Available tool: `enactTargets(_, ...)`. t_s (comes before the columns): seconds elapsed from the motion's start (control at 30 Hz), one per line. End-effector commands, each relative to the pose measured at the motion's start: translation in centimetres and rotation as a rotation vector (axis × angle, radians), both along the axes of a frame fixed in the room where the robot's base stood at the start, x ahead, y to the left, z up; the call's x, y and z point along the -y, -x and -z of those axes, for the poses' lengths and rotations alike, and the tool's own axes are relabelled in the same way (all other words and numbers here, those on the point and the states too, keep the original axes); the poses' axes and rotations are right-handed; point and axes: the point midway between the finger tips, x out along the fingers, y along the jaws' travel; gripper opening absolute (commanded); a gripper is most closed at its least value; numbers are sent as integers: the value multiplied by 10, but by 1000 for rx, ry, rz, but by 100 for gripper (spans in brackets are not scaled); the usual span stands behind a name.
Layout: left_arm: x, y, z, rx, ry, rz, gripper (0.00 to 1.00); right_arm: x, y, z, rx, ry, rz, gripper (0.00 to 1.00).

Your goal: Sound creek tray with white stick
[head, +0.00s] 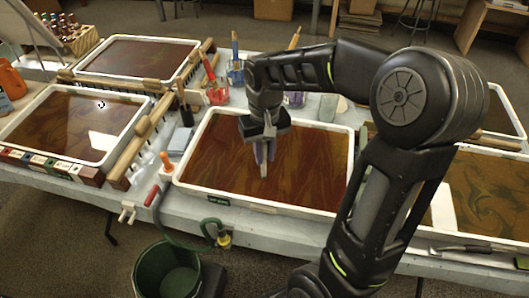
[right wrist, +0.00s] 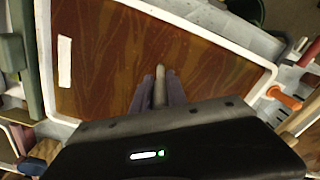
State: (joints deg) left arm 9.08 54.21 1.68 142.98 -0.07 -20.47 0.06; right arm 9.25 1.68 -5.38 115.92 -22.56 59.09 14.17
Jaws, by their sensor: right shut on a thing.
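My right gripper (head: 264,153) is above the middle of the centre tray, which has a white rim (head: 255,207) and reddish-brown liquid with faint wavy streaks. A small green tag (head: 217,200) sits at its front edge; its writing is too small to read. The gripper is shut on a pale stick (head: 264,171) that points down at the liquid; I cannot tell whether its tip touches. In the right wrist view the stick (right wrist: 160,85) shows between the purple-grey fingers (right wrist: 160,95), over the same tray (right wrist: 200,22). My left gripper is out of view.
Two more brown trays stand at left (head: 105,163) and back left (head: 190,44); a swirled tray (head: 485,205) is at right. Jars with tools (head: 217,92) stand behind the centre tray. An orange-capped item (head: 166,163) is near its left front corner. A green bucket (head: 168,270) stands below.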

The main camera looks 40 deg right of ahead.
Motion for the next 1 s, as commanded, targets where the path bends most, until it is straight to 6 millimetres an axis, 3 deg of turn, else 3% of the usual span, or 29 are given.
enactTargets(1.0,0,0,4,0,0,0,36,0,0,6,0,0,0,0)
